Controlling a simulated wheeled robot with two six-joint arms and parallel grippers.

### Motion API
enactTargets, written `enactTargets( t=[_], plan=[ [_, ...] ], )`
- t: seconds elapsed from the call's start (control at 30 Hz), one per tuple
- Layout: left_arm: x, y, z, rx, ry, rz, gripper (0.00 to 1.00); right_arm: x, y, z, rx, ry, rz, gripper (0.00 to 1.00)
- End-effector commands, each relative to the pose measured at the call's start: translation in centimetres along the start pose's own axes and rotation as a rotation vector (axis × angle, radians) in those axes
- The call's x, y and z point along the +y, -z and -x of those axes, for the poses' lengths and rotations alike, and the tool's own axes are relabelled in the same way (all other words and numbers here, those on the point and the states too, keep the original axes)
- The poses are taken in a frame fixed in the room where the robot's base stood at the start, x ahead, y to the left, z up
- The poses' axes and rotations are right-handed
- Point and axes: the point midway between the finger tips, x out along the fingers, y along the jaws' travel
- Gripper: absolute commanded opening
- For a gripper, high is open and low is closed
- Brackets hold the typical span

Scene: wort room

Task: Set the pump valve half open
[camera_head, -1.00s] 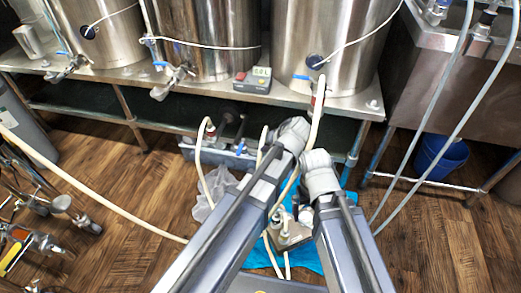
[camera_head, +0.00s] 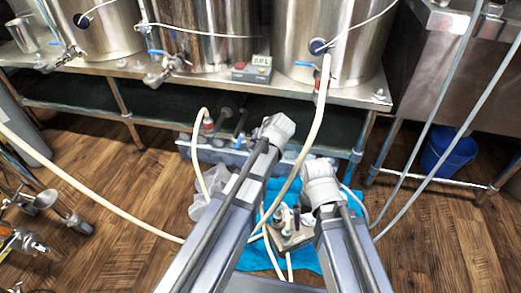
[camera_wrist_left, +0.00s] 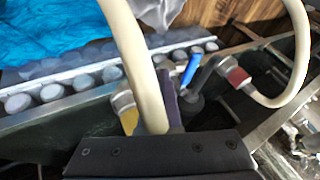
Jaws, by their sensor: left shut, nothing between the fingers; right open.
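The pump with a red-collared hose fitting (camera_head: 208,124) sits low under the steel bench in the head view. A small blue valve lever (camera_head: 238,144) is beside it, left of my left gripper (camera_head: 278,130). In the left wrist view the blue lever (camera_wrist_left: 190,70) stands just right of my left gripper's dark finger (camera_wrist_left: 169,98), with a small gap between them. The left gripper is shut and empty. A pale hose crosses in front of it. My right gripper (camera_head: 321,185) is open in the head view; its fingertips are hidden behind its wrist.
A pale hose (camera_head: 310,145) hangs from the bench past both arms. Steel kettles (camera_head: 200,40) stand on the bench (camera_head: 190,88), with other blue-handled valves. A blue cloth (camera_head: 305,258) and a metal fitting (camera_head: 290,238) lie below. A blue bucket (camera_head: 450,150) stands right.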

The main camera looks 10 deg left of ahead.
Motion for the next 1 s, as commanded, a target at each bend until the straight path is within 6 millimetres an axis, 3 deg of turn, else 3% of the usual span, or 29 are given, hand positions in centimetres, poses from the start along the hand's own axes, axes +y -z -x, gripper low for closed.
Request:
enactTargets(
  t=[0.23, 1.0],
  plan=[
    [-2.3, 0.0, -0.9, 0.000, 0.001, 0.002, 0.00, 0.0, 0.0, 0.3, 0.000, 0.000, 0.000, 1.00],
    [-3.0, -0.2, -1.2, 0.025, -0.025, -0.047, 0.00, 0.0, 0.0, 0.3, 0.000, 0.000, 0.000, 1.00]
  ],
)
